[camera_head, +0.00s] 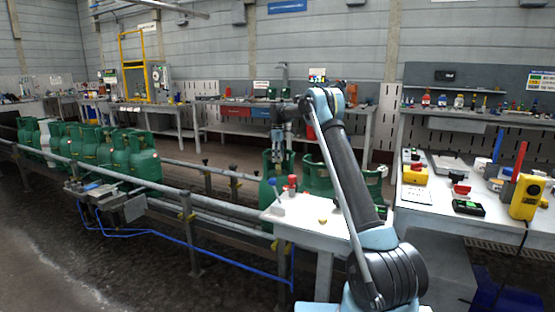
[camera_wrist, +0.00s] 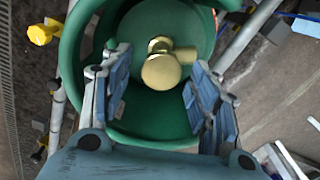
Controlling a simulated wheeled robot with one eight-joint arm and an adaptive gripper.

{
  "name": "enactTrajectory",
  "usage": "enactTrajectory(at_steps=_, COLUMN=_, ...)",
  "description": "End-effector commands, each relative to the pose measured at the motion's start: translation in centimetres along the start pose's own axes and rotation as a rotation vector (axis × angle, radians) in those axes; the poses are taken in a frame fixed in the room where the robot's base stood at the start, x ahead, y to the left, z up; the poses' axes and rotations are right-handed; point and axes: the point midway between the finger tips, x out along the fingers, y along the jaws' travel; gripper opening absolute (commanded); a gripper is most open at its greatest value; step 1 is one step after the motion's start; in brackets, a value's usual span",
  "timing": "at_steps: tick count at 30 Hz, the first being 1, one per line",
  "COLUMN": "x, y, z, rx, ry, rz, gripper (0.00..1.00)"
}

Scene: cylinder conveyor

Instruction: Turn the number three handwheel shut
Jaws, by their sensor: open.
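A green gas cylinder (camera_wrist: 135,25) fills the middle of the wrist view, seen from above inside its collar. A brass valve with a round yellowish handwheel (camera_wrist: 161,71) stands at its centre. My gripper (camera_wrist: 160,88) is open, with one blue-padded finger on each side of the handwheel and a gap to both. In the head view my gripper (camera_head: 279,140) points down over a green cylinder (camera_head: 268,190) on the conveyor line, and the handwheel there is too small to make out. No number is readable on the cylinder.
Several green cylinders (camera_head: 142,160) stand along the conveyor rail (camera_head: 215,202) at left. Another cylinder (camera_head: 318,180) is just right of my gripper. A cluttered workbench (camera_head: 410,195) is at right.

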Motion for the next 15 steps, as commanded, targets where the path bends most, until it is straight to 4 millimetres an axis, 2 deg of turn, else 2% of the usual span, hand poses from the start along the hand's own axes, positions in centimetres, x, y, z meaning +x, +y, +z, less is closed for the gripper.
enactTrajectory(at_steps=5, x=-0.02, y=0.0, z=0.0, rx=0.0, ry=0.0, rz=0.0, gripper=0.55)
enactTrajectory(at_steps=9, x=-0.03, y=0.0, z=0.0, rx=0.0, ry=0.0, rz=0.0, gripper=0.24)
enactTrajectory(at_steps=11, x=-0.03, y=0.01, z=-0.01, rx=0.0, ry=0.0, rz=0.0, gripper=0.11)
enactTrajectory(at_steps=15, x=-0.04, y=0.04, z=-0.01, rx=0.0, ry=0.0, rz=0.001, gripper=0.11)
